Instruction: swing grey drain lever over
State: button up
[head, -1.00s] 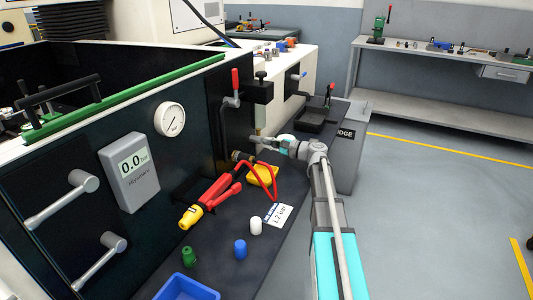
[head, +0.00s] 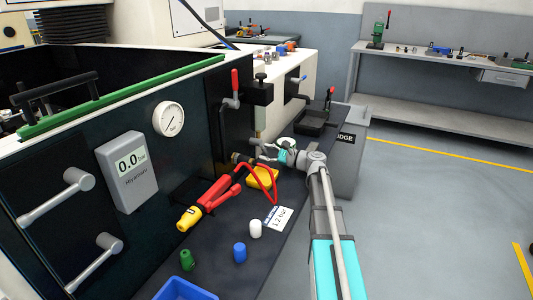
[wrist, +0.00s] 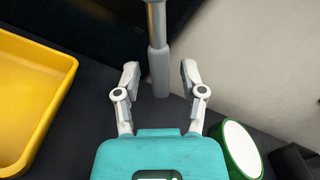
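A grey lever (wrist: 158,55), a slim metal rod with a thicker grey grip, shows at the top middle of the wrist view. Its grip end lies between the two spread fingers of my gripper (wrist: 160,76), with a gap on each side. My gripper is open and holds nothing. In the head view my gripper (head: 265,151) is beside the dark tank front, just above and behind the yellow tray (head: 263,178). The lever is hard to pick out there. Two other grey levers, an upper one (head: 60,197) and a lower one (head: 98,263), are on the panel at left.
The yellow tray (wrist: 35,95) is left of my gripper; a green-and-white round item (wrist: 243,150) is close at right. A red-handled tool (head: 215,192), a label card (head: 279,217) and small plugs are on the bench. A red-handled valve (head: 235,85) stands above.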

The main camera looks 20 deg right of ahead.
dwell(0.3)
jog(key=shift+v, duration=3)
jog(key=shift+d, duration=0.1)
jog(key=shift+v, duration=5.9)
jog(key=shift+r, duration=0.1)
jog(key=shift+s, duration=0.2)
